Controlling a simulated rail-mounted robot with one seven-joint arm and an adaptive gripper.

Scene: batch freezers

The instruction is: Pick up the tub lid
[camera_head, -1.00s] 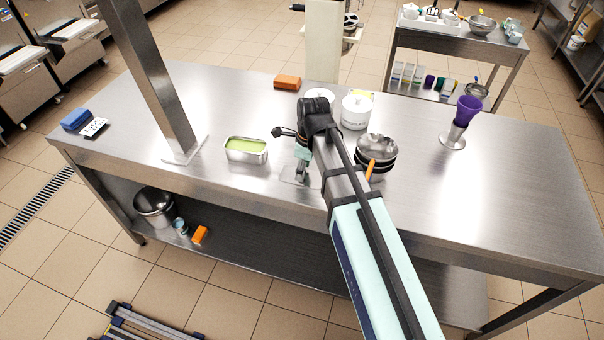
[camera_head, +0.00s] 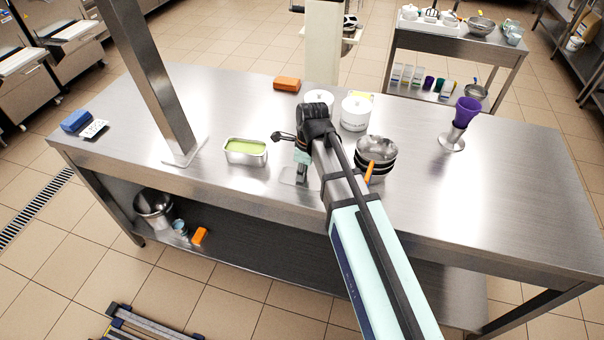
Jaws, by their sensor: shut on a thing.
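The tub lid (camera_head: 288,177) is a thin, clear, flat sheet, hard to make out against the steel worktop. It is at the front of the worktop, to the right of the metal tub (camera_head: 246,160) with pale green contents. My gripper (camera_head: 301,178) points down at the lid's right part and is shut on it. My arm and wrist hide part of the grip. I cannot tell whether the lid is clear of the worktop.
Stacked steel bowls (camera_head: 376,152) with an orange handle stand close right of my arm. White lidded pots (camera_head: 356,112) stand behind. A purple cup in a steel holder (camera_head: 461,122) is further right. A steel post (camera_head: 160,90) rises left of the tub. The worktop's right side is clear.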

